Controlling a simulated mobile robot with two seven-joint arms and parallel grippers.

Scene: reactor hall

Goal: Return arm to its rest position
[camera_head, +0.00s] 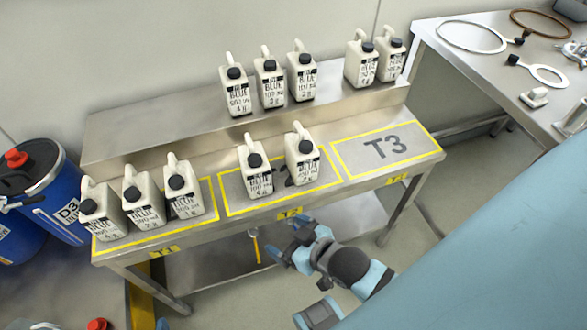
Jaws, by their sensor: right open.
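My right gripper (286,243) is open and empty in front of the steel table's front edge, below the middle zone. Its arm comes in from the lower right. My left gripper is not in view. The steel table (432,152) has yellow-outlined zones; the right zone (365,160), marked T3, is bare. Two white jugs, one at the left (255,172) and one at the right (302,158), stand in the middle zone. Three white jugs (143,200) stand in the left zone, T1. All have black caps.
Several more white jugs (270,83) stand on the raised rear shelf (140,125). Blue drums (50,190) with a red cap stand at the left. A second steel table (480,70) with rings and fittings is at the upper right. The lower shelf (205,262) shows beneath the table.

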